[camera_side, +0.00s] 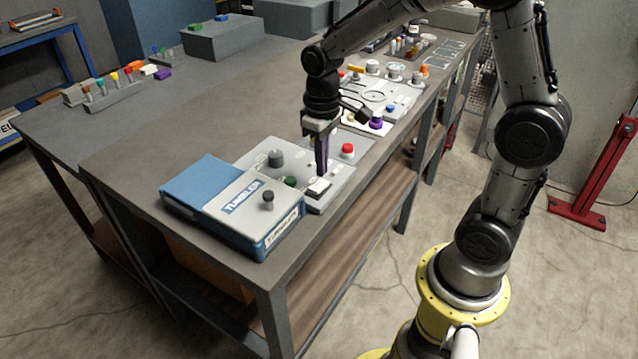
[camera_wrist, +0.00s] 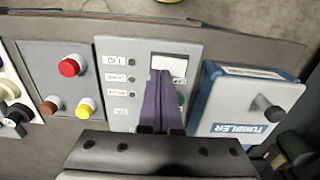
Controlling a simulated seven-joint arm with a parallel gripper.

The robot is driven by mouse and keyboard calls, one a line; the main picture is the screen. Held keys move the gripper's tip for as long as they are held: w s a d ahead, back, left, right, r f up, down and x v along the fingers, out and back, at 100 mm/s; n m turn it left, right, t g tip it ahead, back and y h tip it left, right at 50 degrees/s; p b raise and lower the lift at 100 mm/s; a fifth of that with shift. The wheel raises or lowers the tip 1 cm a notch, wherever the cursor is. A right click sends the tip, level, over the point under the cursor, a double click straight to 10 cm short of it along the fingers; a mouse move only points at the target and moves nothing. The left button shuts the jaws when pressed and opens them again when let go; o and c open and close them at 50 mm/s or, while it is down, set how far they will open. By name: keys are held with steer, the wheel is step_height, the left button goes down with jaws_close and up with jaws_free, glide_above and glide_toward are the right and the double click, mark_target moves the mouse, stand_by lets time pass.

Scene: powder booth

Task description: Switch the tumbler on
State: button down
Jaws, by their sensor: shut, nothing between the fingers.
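The tumbler (camera_side: 235,203) is a blue box with a grey top, a "TUMBLER" label and a dark knob (camera_side: 267,199); it also shows at the right of the wrist view (camera_wrist: 245,105). The fingers partly hide the panel in the wrist view.
A darker grey panel (camera_wrist: 45,50) with red, yellow and brown buttons adjoins the control panel. Further along the bench stand other panels with knobs, including a purple one (camera_side: 376,123). The bench's front edge is close to the switch. Bare bench top (camera_side: 240,115) lies behind.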

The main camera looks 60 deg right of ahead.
steer(key=shift+r, duration=2.5)
step_height(320, 180, up, 6)
steer(key=t, duration=0.2)
glide_above(322, 182)
steer(key=s+a, duration=0.2)
steer(key=s, duration=0.1)
steer(key=s+r+t, duration=0.2)
steer(key=s+r, duration=0.1)
steer(key=s, duration=0.3)
steer(key=s+a+f+t, duration=0.1)
steer(key=s+f, duration=0.2)
steer(key=s, duration=0.5)
steer(key=shift+a+f+t, duration=0.2)
steer(key=shift+a+t, duration=0.1)
